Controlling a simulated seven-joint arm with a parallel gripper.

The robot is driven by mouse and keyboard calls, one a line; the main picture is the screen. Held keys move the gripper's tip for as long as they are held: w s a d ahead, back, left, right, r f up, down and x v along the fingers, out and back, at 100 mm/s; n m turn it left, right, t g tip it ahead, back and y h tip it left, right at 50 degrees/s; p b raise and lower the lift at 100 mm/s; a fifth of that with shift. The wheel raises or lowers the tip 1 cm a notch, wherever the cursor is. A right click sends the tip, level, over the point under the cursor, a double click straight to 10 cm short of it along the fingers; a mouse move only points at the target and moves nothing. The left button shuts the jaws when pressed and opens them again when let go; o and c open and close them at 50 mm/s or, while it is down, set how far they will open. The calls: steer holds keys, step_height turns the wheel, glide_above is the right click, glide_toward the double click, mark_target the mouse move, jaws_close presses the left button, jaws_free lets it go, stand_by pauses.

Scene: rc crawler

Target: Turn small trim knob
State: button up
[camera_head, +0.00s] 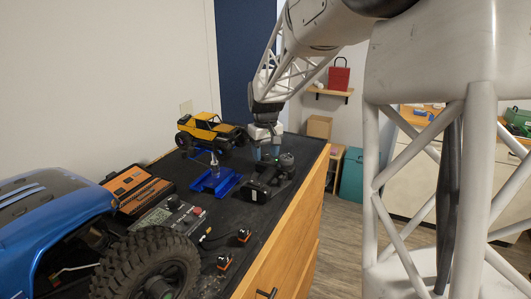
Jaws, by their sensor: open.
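A black controller-like device (262,186) with a round wheel-like part (287,161) lies on the dark mat near the right edge of the bench. It looks like a handheld transmitter. A small trim knob cannot be made out on it at this size. My gripper (266,152) points down from above at the far side of the device. Its two blue-tipped fingers are apart, with nothing visible between them. I cannot tell whether the fingertips touch the device, and its far part is partly hidden behind them.
A blue stand (216,181) with an upright metal part is left of the device. A yellow crawler (209,126) stands behind. An orange-black case (138,190), a grey box with knobs (168,214), small connectors (224,263), a large tyre (147,264) and a blue car body (45,205) fill the near left.

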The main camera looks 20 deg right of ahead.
steer(key=shift+c, duration=0.5)
steer(key=c, duration=0.8)
steer(key=shift+c, duration=0.2)
steer(key=shift+m, duration=1.2)
steer(key=o, duration=0.9)
steer(key=shift+o, duration=0.2)
